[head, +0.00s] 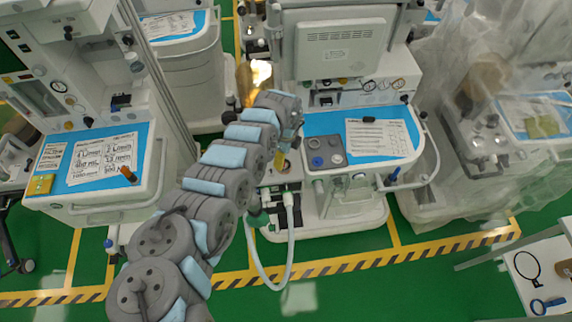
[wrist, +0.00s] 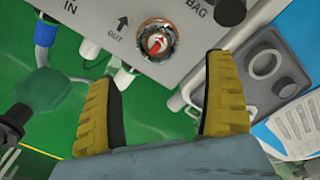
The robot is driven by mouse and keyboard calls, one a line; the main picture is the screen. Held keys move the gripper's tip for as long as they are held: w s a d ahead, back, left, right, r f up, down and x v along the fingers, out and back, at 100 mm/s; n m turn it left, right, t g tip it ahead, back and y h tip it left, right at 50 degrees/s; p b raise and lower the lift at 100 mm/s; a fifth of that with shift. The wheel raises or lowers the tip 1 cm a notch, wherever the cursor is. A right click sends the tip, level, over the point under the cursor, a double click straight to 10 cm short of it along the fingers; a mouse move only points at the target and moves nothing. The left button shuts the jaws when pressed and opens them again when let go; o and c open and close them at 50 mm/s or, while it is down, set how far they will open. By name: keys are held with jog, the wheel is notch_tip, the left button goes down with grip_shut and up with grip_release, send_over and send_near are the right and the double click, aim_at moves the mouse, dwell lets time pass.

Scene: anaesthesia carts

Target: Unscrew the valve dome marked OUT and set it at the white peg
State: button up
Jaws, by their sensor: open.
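In the wrist view, a round metal-rimmed valve fitting (wrist: 157,42) with a red and white centre sits in a grey block (wrist: 185,65), beside an arrow and the word OUT. I cannot tell whether a clear dome covers it. My gripper (wrist: 162,95) is open, its two yellow-padded fingers wide apart with nothing between them. The fitting lies ahead of the gap and apart from both fingers. In the head view, my gripper (head: 281,160) is small and partly hidden at the left side of the middle cart (head: 405,135). I cannot make out a white peg in either view.
A grey panel with a raised ring (wrist: 265,62) and a paper sheet (wrist: 300,125) lie close on the right. A blue fitting (wrist: 45,32) is near the IN mark. A white hose (head: 290,255) hangs below the gripper. A white table (head: 535,275) stands at lower right.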

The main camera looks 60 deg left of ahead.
aim_at(286, 163)
jog(key=shift+f+b, duration=1.05)
jog(key=shift+f, duration=2.25)
jog(key=c, duration=1.3)
jog(key=shift+o, duration=1.3)
jog(key=shift+c, duration=0.6)
jog(key=shift+r, duration=0.15)
jog(key=shift+r+p, duration=2.4)
jog(key=shift+p, duration=0.3)
